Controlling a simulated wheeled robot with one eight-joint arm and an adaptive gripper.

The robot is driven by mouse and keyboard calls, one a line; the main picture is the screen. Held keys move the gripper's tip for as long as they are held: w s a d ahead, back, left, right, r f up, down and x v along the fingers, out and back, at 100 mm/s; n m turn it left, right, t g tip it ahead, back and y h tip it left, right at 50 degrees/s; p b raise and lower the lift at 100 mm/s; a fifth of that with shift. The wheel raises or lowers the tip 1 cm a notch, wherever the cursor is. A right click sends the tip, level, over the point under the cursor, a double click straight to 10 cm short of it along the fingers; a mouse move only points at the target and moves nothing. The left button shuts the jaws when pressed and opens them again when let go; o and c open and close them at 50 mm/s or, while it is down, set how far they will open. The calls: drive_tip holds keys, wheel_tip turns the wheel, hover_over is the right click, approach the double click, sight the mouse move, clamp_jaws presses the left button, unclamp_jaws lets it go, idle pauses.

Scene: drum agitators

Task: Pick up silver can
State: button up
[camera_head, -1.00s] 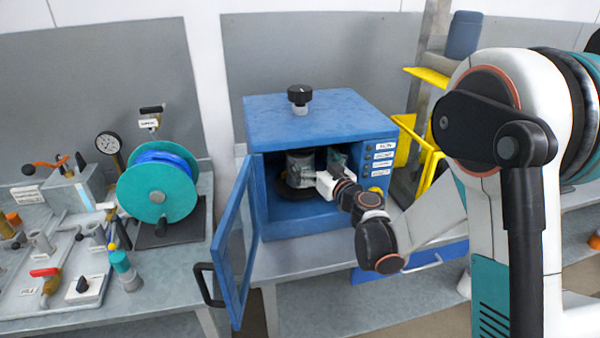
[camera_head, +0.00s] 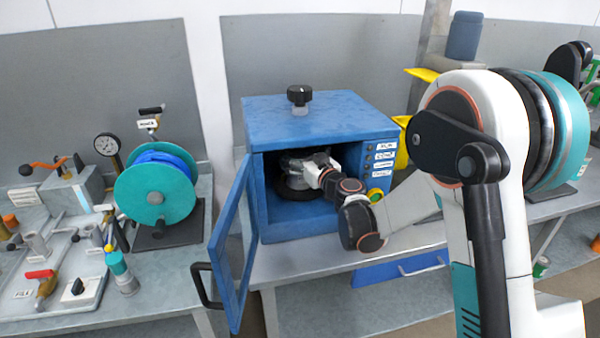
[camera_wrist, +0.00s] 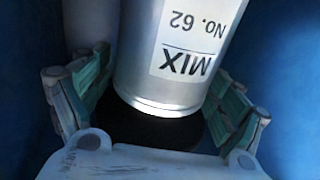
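The silver can (camera_wrist: 140,75) stands on a dark round base (camera_wrist: 150,128) inside the blue cabinet (camera_head: 325,118). In the wrist view its label reads "MIX No. 62", upside down. In the head view the can (camera_head: 290,163) is partly hidden by my gripper (camera_head: 312,168), which reaches in through the open front. In the wrist view my gripper (camera_wrist: 165,95) has its green-padded fingers spread wide, one on each side of the can. The right finger lies close to the can; I cannot tell whether either finger touches it.
The cabinet door (camera_head: 236,245) hangs open to the left. Blue cabinet walls stand close around my gripper. Labelled buttons (camera_head: 383,155) sit on the cabinet's right front. A teal reel (camera_head: 155,195) stands on the left bench. A black knob (camera_head: 298,95) tops the cabinet.

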drive_tip(key=c, duration=1.3)
drive_tip(key=shift+c, duration=0.2)
drive_tip(key=shift+r+p, duration=0.1)
drive_tip(key=shift+p, duration=0.2)
